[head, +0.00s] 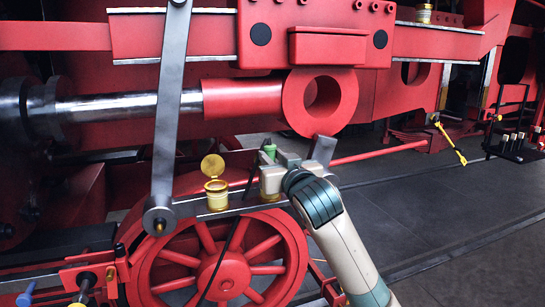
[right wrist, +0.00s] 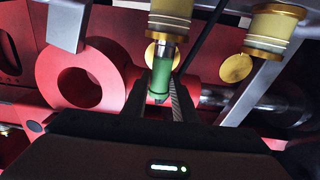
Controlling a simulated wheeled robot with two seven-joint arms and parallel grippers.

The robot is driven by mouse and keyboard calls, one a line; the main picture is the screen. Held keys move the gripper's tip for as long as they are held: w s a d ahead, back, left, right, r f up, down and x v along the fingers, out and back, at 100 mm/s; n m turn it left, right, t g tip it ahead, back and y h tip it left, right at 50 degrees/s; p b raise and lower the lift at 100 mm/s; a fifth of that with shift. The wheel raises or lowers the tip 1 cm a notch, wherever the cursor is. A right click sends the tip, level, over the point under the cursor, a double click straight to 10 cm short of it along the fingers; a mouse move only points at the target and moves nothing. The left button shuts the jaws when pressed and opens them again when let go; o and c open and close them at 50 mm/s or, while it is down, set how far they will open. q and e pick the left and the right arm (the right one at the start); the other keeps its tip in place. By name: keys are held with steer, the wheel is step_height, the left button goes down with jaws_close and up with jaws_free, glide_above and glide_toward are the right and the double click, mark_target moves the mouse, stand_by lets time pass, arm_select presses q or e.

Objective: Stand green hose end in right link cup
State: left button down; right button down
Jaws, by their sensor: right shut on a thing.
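My right gripper (head: 269,163) is shut on the green hose end (head: 270,150) above the link. In the right wrist view my right gripper (right wrist: 160,100) has its fingers on both sides of the green hose end (right wrist: 160,82). The hose end's metal tip points at the brass right link cup (right wrist: 171,18) and overlaps its rim there; I cannot tell whether it is inside. The gripper mostly hides this cup in the head view. The left link cup (head: 216,196) stands apart with its lid raised; it also shows in the right wrist view (right wrist: 273,30). My left gripper is out of view.
A red ring-ended rod (head: 345,110) lies just above and right of my gripper. A grey steel lever (head: 172,100) hangs left of the cups. A red spoked wheel (head: 290,245) is below. A black hose (head: 238,235) runs down across it.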

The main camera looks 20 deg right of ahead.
steer(key=shift+f+b, duration=0.85)
steer(key=shift+f, duration=0.85)
steer(key=c, duration=1.4)
jaws_free()
steer(key=shift+o, duration=0.2)
steer(key=shift+s, duration=0.1)
